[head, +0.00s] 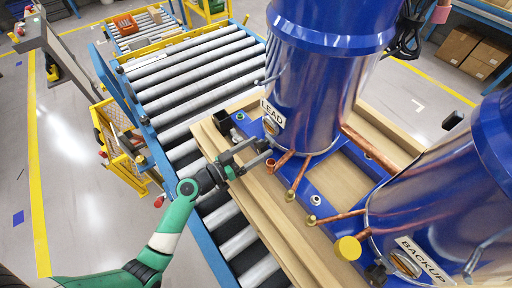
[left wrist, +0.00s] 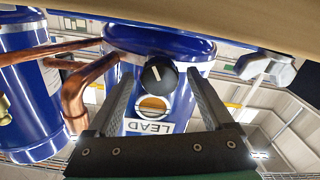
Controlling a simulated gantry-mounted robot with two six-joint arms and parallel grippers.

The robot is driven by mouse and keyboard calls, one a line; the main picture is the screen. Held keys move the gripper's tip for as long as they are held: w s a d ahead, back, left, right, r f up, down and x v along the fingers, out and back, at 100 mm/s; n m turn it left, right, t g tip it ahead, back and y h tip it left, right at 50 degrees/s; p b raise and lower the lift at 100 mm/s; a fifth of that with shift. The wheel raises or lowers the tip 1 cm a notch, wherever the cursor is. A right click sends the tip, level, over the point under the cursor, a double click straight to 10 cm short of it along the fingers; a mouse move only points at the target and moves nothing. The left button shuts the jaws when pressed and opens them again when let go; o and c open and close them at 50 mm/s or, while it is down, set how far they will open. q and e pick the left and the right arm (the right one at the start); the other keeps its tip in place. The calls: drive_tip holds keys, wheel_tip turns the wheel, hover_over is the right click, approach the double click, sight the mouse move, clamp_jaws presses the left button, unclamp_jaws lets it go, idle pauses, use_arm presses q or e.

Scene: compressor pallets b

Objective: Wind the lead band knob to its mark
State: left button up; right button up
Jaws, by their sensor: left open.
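The lead compressor (head: 318,95) is a shiny blue cylinder with a LEAD label (head: 271,111). In the left wrist view the label (left wrist: 152,127) appears upside down, beside a round window with an orange and white band (left wrist: 153,107). The lead band knob (left wrist: 158,75) is round and black with a short white pointer line, tipped slightly left of straight up in that view. My left gripper (head: 262,152) is open at the compressor's lower side. Its fingers (left wrist: 160,80) stand either side of the knob with gaps showing. I cannot make out the knob's mark.
The backup compressor (head: 455,190) stands at the right, labelled BACKUP. Copper pipes (head: 345,216) and a yellow cap (head: 348,248) lie near it. Both stand on a blue base on a wooden pallet (head: 262,195). A roller conveyor (head: 190,85) runs behind, left of the pallet.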

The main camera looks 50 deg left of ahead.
use_arm(q)
clamp_jaws()
